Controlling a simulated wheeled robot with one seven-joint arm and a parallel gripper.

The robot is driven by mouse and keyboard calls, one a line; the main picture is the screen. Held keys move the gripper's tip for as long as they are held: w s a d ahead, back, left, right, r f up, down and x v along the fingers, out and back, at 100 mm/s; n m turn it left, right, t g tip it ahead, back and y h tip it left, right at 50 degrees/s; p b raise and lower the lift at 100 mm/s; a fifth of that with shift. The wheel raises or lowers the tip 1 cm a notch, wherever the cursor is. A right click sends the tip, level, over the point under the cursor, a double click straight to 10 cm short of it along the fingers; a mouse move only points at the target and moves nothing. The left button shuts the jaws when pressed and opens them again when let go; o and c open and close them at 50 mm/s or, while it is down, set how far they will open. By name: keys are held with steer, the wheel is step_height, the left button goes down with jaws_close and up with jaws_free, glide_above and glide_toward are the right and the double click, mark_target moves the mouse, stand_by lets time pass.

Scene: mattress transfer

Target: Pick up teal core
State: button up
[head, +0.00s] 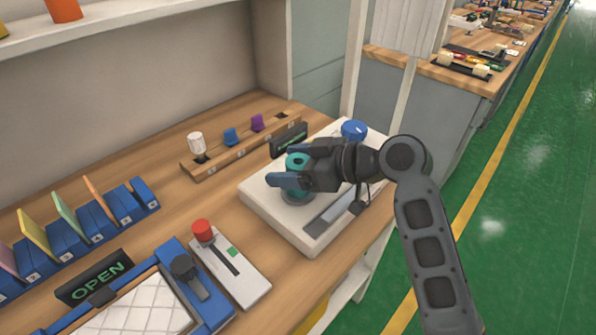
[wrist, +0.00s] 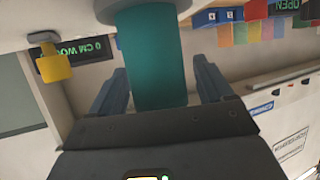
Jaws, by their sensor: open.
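The teal core (head: 297,161) stands on a dark round holder on a white machine (head: 262,196) at the bench's right end. Part of it is hidden behind my gripper in the head view. My gripper (head: 285,168) reaches in from the right, its blue fingers at the core. In the wrist view the teal core (wrist: 152,60) lies between the two open fingers (wrist: 160,90), with a gap on each side. A grey disc caps the core's far end there.
A blue knob (head: 354,129) is on the machine behind my gripper. A wooden rack (head: 238,150) with white, blue and purple pieces stands behind. A red-knobbed slider unit (head: 232,268) and an OPEN sign (head: 94,277) are at the front left.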

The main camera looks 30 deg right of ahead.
steer(key=c, duration=1)
steer(key=shift+c, duration=0.2)
steer(key=shift+r, duration=0.1)
